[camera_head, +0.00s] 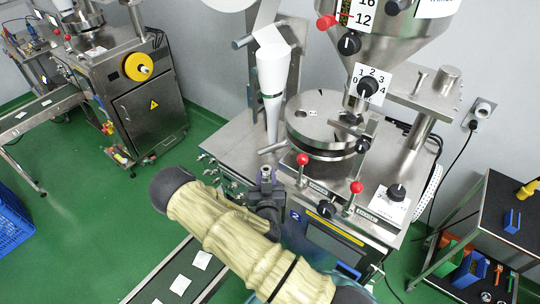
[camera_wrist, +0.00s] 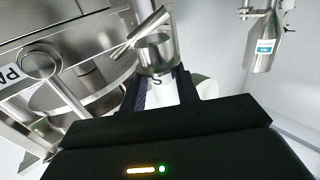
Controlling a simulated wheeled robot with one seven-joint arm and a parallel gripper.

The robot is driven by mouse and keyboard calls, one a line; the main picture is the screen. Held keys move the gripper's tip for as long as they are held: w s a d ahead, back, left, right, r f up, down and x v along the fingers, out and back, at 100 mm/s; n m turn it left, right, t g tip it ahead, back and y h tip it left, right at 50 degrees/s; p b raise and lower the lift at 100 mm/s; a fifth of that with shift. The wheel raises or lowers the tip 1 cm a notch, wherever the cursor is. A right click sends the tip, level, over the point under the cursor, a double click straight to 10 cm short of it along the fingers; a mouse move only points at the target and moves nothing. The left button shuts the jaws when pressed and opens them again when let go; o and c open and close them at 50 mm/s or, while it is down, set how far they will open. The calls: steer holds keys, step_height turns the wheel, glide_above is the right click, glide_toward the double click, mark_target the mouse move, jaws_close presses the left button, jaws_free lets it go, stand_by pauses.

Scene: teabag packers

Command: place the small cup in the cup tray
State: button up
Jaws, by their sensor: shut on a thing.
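The small cup (camera_wrist: 155,52) is a shiny metal cylinder at the fingertips of my gripper (camera_wrist: 160,82) in the wrist view. The gripper is shut on it, with one dark finger on each side. In the head view my gripper (camera_head: 267,188) is at the front left of the steel packing machine, and the small cup (camera_head: 266,172) shows as a tiny metal piece at its tip. A round steel plate unit (camera_head: 318,128) sits on the machine top, up and right of the gripper. I cannot tell for sure whether it is the cup tray.
Red-knobbed levers (camera_head: 303,160) stand close to the right of my gripper. A white paper cone (camera_head: 272,68) rises behind it. A hopper (camera_head: 385,40) hangs above the plate. A conveyor with white teabags (camera_head: 201,260) runs below. A shelf (camera_head: 500,205) stands at right.

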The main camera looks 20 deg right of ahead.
steer(key=s+f+n+y+b, duration=0.1)
steer(key=s+f+y+b, duration=0.1)
steer(key=f, duration=0.7)
steer(key=s+f+n+y+b, duration=0.1)
steer(key=s+f+y+b, duration=0.1)
steer(key=f+b, duration=0.4)
step_height(320, 180, down, 3)
steer(key=shift+s+f+n+t+b, duration=0.2)
steer(key=shift+s+n+t+b, duration=0.15)
steer(key=shift+s, duration=0.55)
steer(key=shift+a, duration=0.1)
